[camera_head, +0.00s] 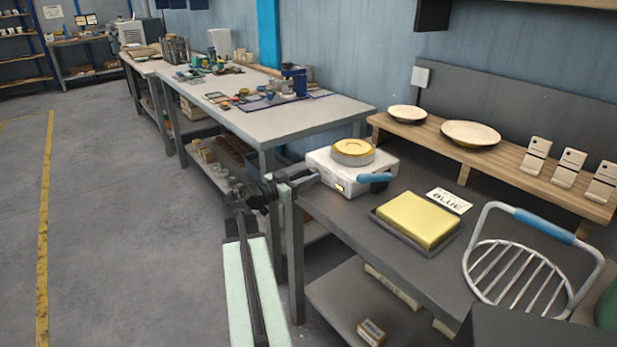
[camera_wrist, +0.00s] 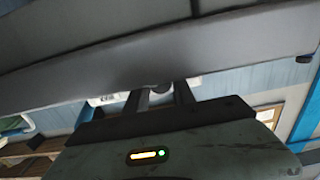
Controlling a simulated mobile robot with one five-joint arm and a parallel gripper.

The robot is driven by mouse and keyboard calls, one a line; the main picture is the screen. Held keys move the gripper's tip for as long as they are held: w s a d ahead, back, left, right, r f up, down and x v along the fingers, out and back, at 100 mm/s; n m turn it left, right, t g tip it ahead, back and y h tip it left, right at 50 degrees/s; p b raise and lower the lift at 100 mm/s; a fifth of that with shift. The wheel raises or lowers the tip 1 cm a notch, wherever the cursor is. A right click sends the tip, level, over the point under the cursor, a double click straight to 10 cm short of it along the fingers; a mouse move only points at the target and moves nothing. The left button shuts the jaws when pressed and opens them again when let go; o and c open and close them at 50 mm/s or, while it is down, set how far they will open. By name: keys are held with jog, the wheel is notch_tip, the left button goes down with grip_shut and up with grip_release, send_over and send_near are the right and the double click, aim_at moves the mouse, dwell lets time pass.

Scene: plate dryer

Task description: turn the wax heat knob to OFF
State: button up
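The wax heater is a white box (camera_head: 325,170) with a round tan-gold pot (camera_head: 352,152) on top, at the left end of the dark bench. A small lit orange display (camera_head: 340,187) shows on its front. My gripper (camera_head: 314,177) is at the heater's left side. In the wrist view my two dark fingers (camera_wrist: 160,97) stand apart, with a small round grey part (camera_wrist: 160,87), possibly the wax heat knob, between or just beyond them. I cannot tell whether they touch it. The knob's setting and any OFF mark cannot be read.
A blue handle (camera_head: 377,178) sticks out at the heater's front right. A yellow block in a dark tray (camera_head: 385,228), a "BLUE" card (camera_head: 449,201) and a wire rack (camera_head: 515,280) lie farther right. A wooden shelf (camera_head: 480,160) holds plates behind. The floor at left is clear.

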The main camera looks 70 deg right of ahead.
grip_shut()
jog(key=n, duration=0.4)
jog(key=shift+n, duration=0.3)
jog(key=o, duration=0.9)
grip_release()
jog(key=shift+c, duration=0.2)
jog(key=v, duration=0.8)
